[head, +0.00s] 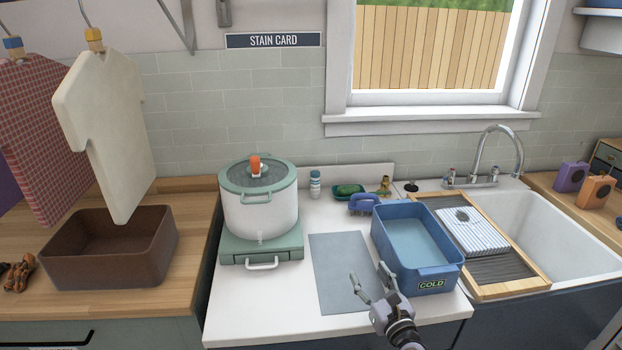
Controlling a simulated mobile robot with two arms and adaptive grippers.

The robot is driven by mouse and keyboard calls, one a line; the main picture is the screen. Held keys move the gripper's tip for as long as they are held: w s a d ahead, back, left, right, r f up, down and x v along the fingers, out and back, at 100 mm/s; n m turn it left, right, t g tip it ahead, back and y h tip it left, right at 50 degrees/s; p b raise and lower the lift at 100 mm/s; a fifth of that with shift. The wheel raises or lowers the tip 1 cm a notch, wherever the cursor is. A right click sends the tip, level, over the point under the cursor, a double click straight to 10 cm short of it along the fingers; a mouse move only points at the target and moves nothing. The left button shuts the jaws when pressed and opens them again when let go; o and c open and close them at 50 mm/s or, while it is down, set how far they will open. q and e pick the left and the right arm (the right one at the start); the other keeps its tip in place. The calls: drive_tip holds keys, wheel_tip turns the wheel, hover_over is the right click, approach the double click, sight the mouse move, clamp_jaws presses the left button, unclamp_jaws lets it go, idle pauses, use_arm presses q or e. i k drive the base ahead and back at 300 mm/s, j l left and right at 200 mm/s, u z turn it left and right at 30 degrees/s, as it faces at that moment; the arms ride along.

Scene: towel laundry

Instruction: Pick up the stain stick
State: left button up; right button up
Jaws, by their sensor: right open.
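A small white cylinder with a blue-grey cap (315,184) stands upright on the white counter, right of the big pot. It looks like the stain stick, but its label is too small to read. My right gripper (367,272) is open and empty, over the front of the grey mat beside the blue tub. It is well in front of the cylinder and apart from it. My left gripper is not in view.
A blue tub marked COLD (430,285) stands right of the grey mat (342,270). The lidded pot (260,211) stands at left. A green dish (348,196) and a purple-blue brush (362,205) lie right of the cylinder. A washboard (500,270) spans the sink.

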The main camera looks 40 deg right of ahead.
sight(315, 175)
drive_tip(key=i+l, duration=0.25)
drive_tip(key=i, duration=0.2)
drive_tip(key=i+l, duration=0.25)
drive_tip(key=i, duration=0.2)
